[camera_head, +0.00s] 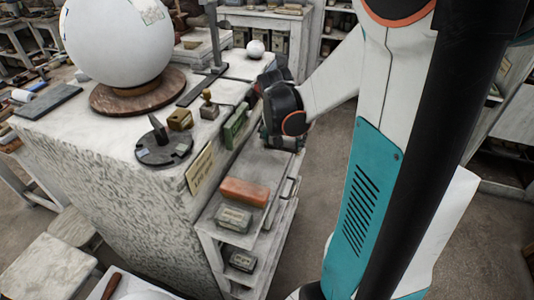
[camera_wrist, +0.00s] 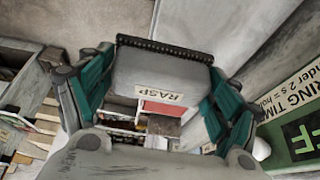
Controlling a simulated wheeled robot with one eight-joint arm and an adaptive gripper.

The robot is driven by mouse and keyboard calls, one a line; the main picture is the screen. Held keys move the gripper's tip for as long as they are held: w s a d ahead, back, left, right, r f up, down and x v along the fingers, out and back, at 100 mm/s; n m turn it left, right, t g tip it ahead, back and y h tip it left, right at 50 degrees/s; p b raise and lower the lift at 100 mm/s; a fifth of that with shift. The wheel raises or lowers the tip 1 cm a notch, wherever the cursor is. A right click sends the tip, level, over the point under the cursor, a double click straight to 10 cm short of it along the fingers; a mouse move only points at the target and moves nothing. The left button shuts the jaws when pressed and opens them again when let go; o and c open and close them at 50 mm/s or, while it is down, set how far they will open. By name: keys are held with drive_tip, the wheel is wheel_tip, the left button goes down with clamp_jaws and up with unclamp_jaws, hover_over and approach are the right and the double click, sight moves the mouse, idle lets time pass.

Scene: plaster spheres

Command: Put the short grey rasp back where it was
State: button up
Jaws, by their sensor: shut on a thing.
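The short grey rasp (camera_wrist: 155,72) is a grey block with a dark toothed edge and a label reading RASP. In the wrist view it sits between the teal fingers of my gripper (camera_wrist: 163,80), which is shut on it. In the head view my gripper (camera_head: 277,140) is beside the right side of the plaster-topped stand, above the far end of the small side shelf (camera_head: 210,212). My wrist mostly hides the gripper there, and I cannot make out the rasp in that view.
On the side shelf lie a reddish brick (camera_head: 245,192) and a grey block (camera_head: 233,218); a dark box (camera_head: 243,261) is lower. A green sign (camera_head: 236,126) and a cream card (camera_head: 200,168) stand along the edge. A large white sphere (camera_head: 115,40) rests on a round wooden base.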

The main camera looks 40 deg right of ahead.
drive_tip(key=b, duration=0.1)
hover_over(268, 156)
drive_tip(key=a, duration=0.1)
drive_tip(key=shift+s+f+b, duration=0.2)
drive_tip(key=shift+s+f, duration=0.05)
drive_tip(key=shift+f, duration=0.25)
drive_tip(key=shift+s+f+b, duration=0.15)
drive_tip(key=shift+s+f, duration=0.05)
drive_tip(key=shift+f, duration=0.3)
wheel_tip(268, 156, down, 5)
drive_tip(key=shift+r+b, duration=0.1)
drive_tip(key=shift+b, duration=1.05)
drive_tip(key=shift+w, duration=0.1)
drive_tip(key=shift+f, duration=0.25)
drive_tip(key=o, duration=0.8)
drive_tip(key=shift+o, duration=0.2)
drive_tip(key=shift+r, duration=0.1)
